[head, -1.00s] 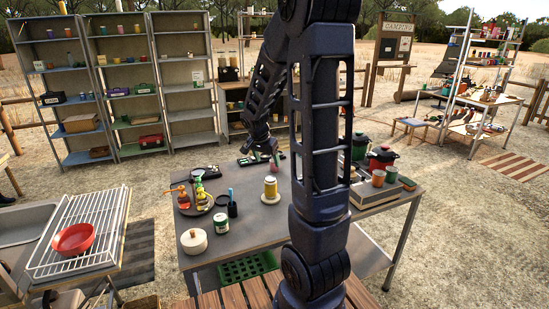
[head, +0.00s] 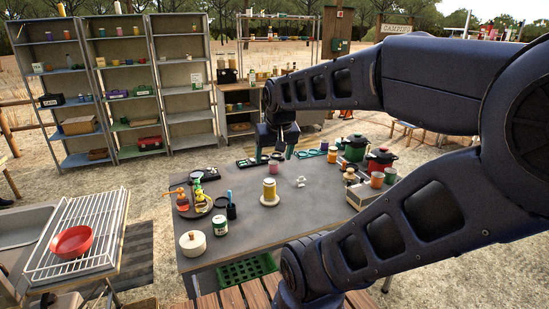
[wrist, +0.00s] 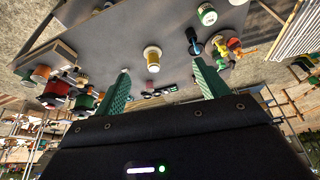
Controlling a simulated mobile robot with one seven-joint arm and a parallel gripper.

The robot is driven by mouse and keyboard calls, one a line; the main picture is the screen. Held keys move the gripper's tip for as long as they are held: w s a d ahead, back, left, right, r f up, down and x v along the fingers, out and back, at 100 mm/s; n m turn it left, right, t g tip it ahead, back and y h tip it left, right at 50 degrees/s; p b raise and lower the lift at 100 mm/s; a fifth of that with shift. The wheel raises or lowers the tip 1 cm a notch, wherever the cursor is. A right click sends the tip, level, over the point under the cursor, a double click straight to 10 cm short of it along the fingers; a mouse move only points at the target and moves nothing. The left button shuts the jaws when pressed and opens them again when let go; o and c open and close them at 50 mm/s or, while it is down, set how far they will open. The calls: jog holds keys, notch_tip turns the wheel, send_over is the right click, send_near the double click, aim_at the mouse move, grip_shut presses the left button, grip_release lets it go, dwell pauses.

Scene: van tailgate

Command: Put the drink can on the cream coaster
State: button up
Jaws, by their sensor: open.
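A yellow can with a pale top (head: 269,187), which looks like the drink can, stands upright on a round cream coaster (head: 262,201) in the middle of the grey table. No gap shows between can and coaster. The can also shows in the wrist view (wrist: 152,63), beyond and between my fingers. My gripper (head: 278,154) is open above the table's far part, behind the can in the head view and apart from it. Its green fingers (wrist: 160,84) are spread with nothing held between them.
Red (head: 380,160) and green pots (head: 355,148) stand at right. The table is clear in front of the coaster.

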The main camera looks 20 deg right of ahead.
jog(key=s, duration=0.1)
jog(key=s+n, duration=0.1)
jog(key=s+a, duration=0.1)
jog(key=shift+r, duration=0.25)
